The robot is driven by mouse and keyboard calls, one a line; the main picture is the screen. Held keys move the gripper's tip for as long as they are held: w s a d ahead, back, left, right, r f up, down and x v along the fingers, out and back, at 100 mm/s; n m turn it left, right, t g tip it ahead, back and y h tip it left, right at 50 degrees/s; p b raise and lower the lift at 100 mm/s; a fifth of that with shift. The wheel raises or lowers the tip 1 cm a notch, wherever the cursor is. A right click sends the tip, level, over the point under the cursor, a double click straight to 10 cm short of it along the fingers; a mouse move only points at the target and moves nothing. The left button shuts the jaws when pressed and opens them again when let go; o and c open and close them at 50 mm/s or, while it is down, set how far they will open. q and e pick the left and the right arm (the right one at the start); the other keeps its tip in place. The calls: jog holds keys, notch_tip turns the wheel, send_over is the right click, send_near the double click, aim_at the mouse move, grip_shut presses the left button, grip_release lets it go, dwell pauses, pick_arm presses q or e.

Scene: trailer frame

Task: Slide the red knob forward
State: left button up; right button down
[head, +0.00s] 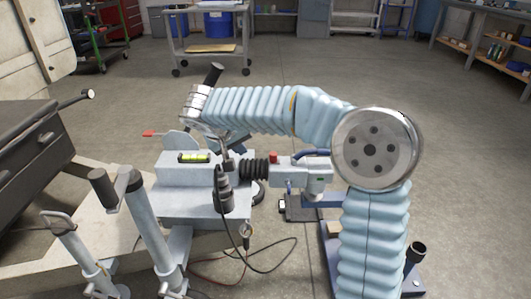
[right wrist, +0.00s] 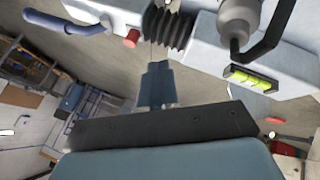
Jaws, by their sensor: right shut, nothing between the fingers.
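A small red knob (head: 273,157) sits on top of the pale coupling head, just right of the black bellows (head: 255,168). The right wrist view shows the knob (right wrist: 132,38) to the left of the bellows (right wrist: 168,28). A second red piece (head: 149,133), a flat tip, sticks out at the far left of the drawbar; it also shows in the right wrist view (right wrist: 275,121). My right gripper (head: 229,163) points down near the left end of the bellows, apart from the knob. Its fingers (right wrist: 157,68) are together and empty. My left gripper is out of view.
A spirit level (head: 194,157) lies on the pale drawbar housing. A dark plug with a cable (head: 224,190) stands in front of the bellows. Upright grey posts (head: 147,225) stand at lower left. The floor behind is open up to a cart (head: 205,48).

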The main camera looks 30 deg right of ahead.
aim_at(275, 158)
jog(key=x, duration=0.9)
jog(key=shift+d+f, duration=0.1)
jog(key=shift+f, duration=0.1)
jog(key=d, duration=0.3)
jog(key=shift+d+f, duration=0.15)
jog(key=shift+f, duration=0.1)
jog(key=shift+d, duration=0.5)
jog(key=shift+s+d+f+b, duration=0.1)
jog(key=shift+s+d+b, duration=0.25)
jog(key=shift+d+b, duration=0.2)
jog(key=shift+s+d+f+b, duration=0.1)
jog(key=shift+s+d+b, duration=0.3)
jog(key=shift+d, duration=0.15)
jog(key=shift+d+r, duration=0.1)
jog(key=shift+r, duration=0.05)
